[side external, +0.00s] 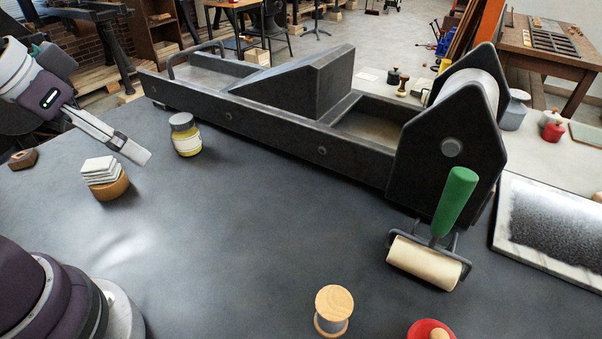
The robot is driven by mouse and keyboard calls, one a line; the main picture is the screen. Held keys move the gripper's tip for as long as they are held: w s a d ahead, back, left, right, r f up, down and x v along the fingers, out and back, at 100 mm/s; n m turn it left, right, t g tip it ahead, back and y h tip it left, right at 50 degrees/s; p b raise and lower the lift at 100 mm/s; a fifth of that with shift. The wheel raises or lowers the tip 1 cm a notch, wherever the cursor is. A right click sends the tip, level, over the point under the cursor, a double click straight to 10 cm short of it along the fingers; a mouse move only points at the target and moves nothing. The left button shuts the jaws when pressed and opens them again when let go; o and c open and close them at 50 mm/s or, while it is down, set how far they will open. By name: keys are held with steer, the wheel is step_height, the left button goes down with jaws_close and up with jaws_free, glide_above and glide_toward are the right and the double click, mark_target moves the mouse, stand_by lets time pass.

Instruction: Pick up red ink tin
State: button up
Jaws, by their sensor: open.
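A round red tin-like object (418,329) with a pale wooden knob on top is at the bottom edge, right of centre, and is partly cut off by the frame. I cannot tell from markings which of these is the ink tin. My gripper (140,156) is at the upper left, above the dark table, open and with nothing visible in it. It is far from both the front red object and the back red containers.
A black press (300,128) spans the back. A green-handled roller (425,262) and a wooden-topped spool (334,304) are at right. The table's middle is clear.

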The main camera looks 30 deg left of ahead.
steer(key=w+d+m+h, duration=0.2)
steer(key=w+d+m, duration=0.2)
steer(key=w+d, duration=0.35)
steer(key=m+g+h, duration=0.2)
steer(key=m+h, duration=0.1)
steer(key=m, duration=0.4)
glide_above(430, 337)
steer(key=s+a, duration=0.2)
steer(key=a, duration=0.1)
step_height(430, 337, down, 11)
steer(key=x, duration=0.4)
steer(key=shift+d+f, duration=0.15)
steer(key=shift+x, duration=3.15)
steer(key=shift+d, duration=0.1)
steer(key=c, duration=1.2)
